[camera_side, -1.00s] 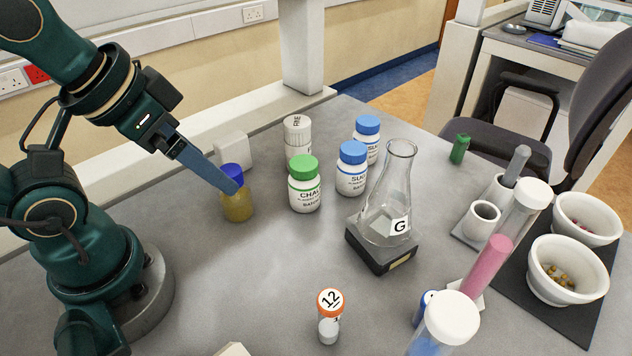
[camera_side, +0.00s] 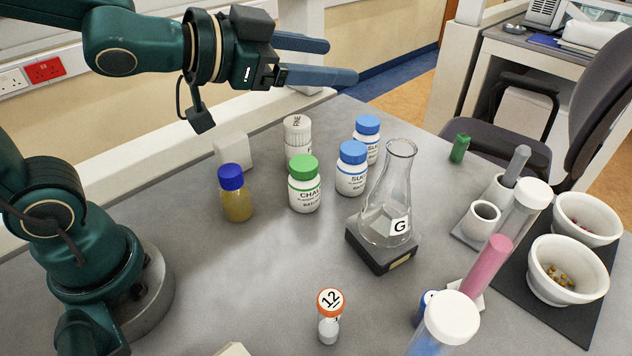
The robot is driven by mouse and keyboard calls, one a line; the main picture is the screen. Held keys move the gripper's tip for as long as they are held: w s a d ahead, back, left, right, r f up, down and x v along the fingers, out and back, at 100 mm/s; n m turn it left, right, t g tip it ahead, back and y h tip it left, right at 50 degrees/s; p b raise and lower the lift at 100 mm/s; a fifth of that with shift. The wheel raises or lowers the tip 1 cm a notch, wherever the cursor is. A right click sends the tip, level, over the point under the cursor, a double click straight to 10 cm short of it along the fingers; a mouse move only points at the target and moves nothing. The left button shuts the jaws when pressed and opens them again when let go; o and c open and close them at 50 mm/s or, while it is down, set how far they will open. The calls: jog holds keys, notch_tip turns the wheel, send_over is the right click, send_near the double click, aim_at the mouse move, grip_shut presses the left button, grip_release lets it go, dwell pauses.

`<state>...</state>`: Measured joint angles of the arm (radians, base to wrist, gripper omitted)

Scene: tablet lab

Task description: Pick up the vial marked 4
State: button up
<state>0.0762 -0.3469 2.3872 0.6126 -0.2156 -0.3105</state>
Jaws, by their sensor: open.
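My gripper (camera_side: 342,60) is open and empty, held high above the back of the bench with its blue fingers pointing right. A small vial (camera_side: 329,317) with an orange cap stands upright at the front; its cap reads 12. A blue-capped thing (camera_side: 423,306), perhaps another vial, is mostly hidden behind a clear cylinder at the front right, and no mark on it is readable. A bottle of yellow liquid (camera_side: 237,204) with a blue cap stands left of centre. I can read no 4 on any vial.
A green-capped bottle (camera_side: 304,193), blue-capped bottles (camera_side: 351,178) and a white-capped bottle (camera_side: 297,132) stand at the back. A flask marked G (camera_side: 385,210) rests on a dark block. Cylinders (camera_side: 486,266) and mortars (camera_side: 567,270) fill the right.

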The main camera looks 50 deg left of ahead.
jog(key=s+d+f+m+g+h, duration=0.2)
jog(key=d+f+m+g+h, duration=0.25)
jog(key=d, duration=0.35)
jog(key=s+d+f+m+g+h, duration=0.2)
jog(key=d+f+m+g+h, duration=0.15)
jog(key=d+h, duration=0.3)
jog(key=shift+g+y, duration=0.5)
jog(key=f, duration=0.4)
jog(key=s+d+f, duration=0.1)
jog(key=f, duration=0.3)
jog(key=s+d+f, duration=0.1)
jog(key=f, duration=0.3)
jog(key=shift+s+f, duration=0.1)
jog(key=shift+f, duration=0.05)
jog(key=shift+x, duration=3.8)
grip_shut()
